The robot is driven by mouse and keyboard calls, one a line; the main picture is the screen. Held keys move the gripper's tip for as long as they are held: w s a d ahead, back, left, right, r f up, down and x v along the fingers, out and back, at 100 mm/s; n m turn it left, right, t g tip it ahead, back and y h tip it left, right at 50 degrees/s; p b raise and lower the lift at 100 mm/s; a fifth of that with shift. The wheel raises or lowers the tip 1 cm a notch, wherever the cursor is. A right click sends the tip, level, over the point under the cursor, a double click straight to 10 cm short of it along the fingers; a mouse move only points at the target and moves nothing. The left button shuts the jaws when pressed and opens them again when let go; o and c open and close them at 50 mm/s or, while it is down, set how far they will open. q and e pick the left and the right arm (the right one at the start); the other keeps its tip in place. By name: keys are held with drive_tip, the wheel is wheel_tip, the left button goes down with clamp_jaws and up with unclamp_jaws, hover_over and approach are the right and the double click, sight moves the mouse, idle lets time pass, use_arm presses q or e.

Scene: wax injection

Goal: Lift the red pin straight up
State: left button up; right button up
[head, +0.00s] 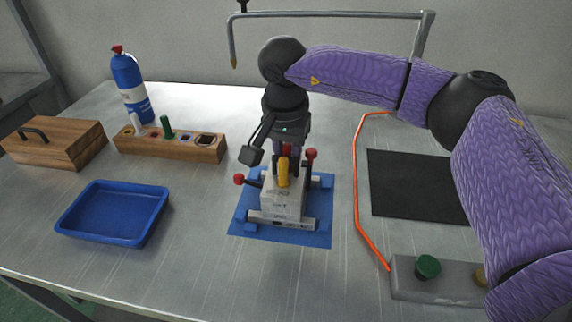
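A grey block-shaped mould (284,200) stands on a blue mat (245,226) in the middle of the table. A red knob (311,153) on a dark upright stem shows at its right side. A second red knob (239,179) sticks out to the left on a dark rod. I cannot tell which of these is the red pin. A yellow piece (283,173) stands upright at the mould's front top. My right gripper (286,160) points down over the mould, behind the yellow piece. Its fingertips are largely hidden, so its opening and any grip cannot be told. My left gripper is out of view.
A blue tray (70,225), a wooden box (55,150), a wooden holder (190,147) and a blue bottle (130,85) stand left. Right are an orange hose (357,190), a black mat (410,190) and a grey base (440,287) with a green knob. A metal frame (330,14) arches behind.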

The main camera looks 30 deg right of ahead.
drive_tip(key=shift+f, duration=0.15)
drive_tip(key=shift+c, duration=0.3)
clamp_jaws()
